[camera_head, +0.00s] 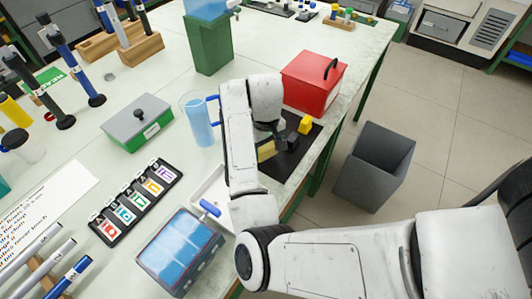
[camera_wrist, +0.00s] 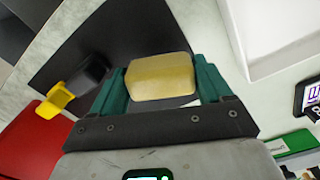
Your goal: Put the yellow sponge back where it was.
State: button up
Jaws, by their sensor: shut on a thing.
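The yellow sponge (camera_wrist: 162,76) sits between the two green fingers of my gripper (camera_wrist: 163,88) in the wrist view. Both fingers are against its sides. In the head view the sponge (camera_head: 266,151) shows partly below my gripper, beside the black mat's left part; my arm hides some of it. The black mat (camera_head: 296,160) lies near the table's right edge. In the wrist view the mat (camera_wrist: 120,40) spreads beyond and below the sponge. I cannot tell whether the sponge touches it.
A yellow and black object (camera_head: 305,124) stands on the mat, close to my gripper's left in the wrist view. A red box (camera_head: 312,82) is behind the mat. A white tray (camera_head: 208,190) and blue cup (camera_head: 197,118) are left of my arm. A grey bin (camera_head: 372,165) stands on the floor.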

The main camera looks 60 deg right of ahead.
jog(key=shift+f, duration=1.25)
jog(key=shift+f, duration=0.15)
jog(key=o, duration=0.9)
jog(key=shift+a, duration=0.1)
jog(key=shift+c, duration=0.2)
